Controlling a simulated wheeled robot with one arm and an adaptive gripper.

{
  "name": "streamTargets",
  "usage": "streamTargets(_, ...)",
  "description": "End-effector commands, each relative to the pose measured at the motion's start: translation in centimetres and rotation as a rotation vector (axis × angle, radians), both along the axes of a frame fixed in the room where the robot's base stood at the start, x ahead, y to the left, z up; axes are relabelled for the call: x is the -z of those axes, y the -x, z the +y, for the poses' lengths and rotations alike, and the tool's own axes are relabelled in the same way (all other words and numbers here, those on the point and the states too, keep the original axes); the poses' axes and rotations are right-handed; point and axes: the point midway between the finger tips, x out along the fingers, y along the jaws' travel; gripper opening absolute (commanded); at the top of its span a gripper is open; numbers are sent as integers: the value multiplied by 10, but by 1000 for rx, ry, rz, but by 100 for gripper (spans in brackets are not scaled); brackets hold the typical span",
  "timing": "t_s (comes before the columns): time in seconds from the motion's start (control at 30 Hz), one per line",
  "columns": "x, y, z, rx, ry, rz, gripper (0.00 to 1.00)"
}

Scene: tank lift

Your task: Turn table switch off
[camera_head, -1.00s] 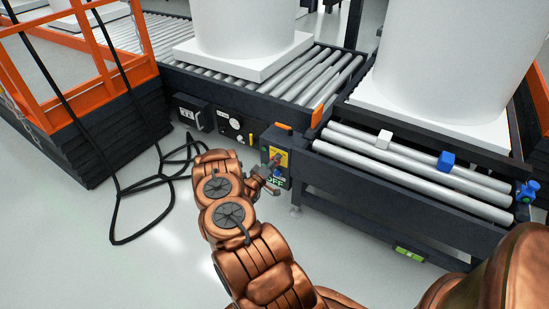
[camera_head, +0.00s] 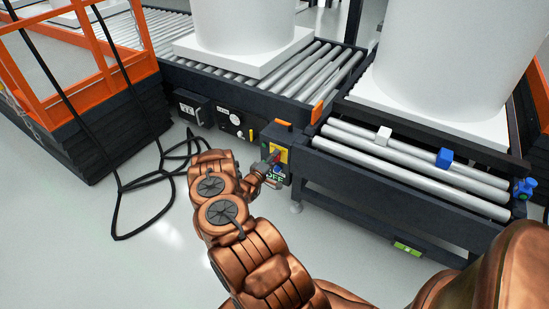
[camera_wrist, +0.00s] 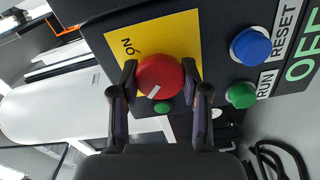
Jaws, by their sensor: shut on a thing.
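The table switch is a round red knob (camera_wrist: 160,77) with a white mark, on a yellow plate (camera_wrist: 118,38) marked ON in the wrist view. The white mark lies at a slant. My gripper (camera_wrist: 159,72) has one finger on each side of the knob and is shut on it. In the head view my gripper (camera_head: 268,167) is at the front of the dark switch box (camera_head: 283,134), and a bit of red shows at its tip. The green OFF label (camera_head: 276,178) is partly covered by my gripper.
A blue RESET button (camera_wrist: 250,46) and a green RUN button (camera_wrist: 241,95) sit close beside the yellow plate. Roller conveyors (camera_head: 410,166) with white tanks (camera_head: 445,55) stand behind. A black cable (camera_head: 150,185) loops on the floor left of my arm.

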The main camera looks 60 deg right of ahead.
Motion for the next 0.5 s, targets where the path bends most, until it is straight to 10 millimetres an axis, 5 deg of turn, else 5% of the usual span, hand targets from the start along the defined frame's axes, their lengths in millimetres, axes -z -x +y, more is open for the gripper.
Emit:
streamTargets(0.03, -1, 0, 0, -1, 1, 0, 11)
streamTargets(0.07, -1, -1, 0, -1, 1, -1, 48)
streamTargets(0.1, -1, 0, 0, -1, 1, -1, 52)
streamTargets(0.3, 0, 0, 0, 0, 0, -1, 72)
streamTargets(0.5, 0, 0, 0, 0, 0, -1, 72)
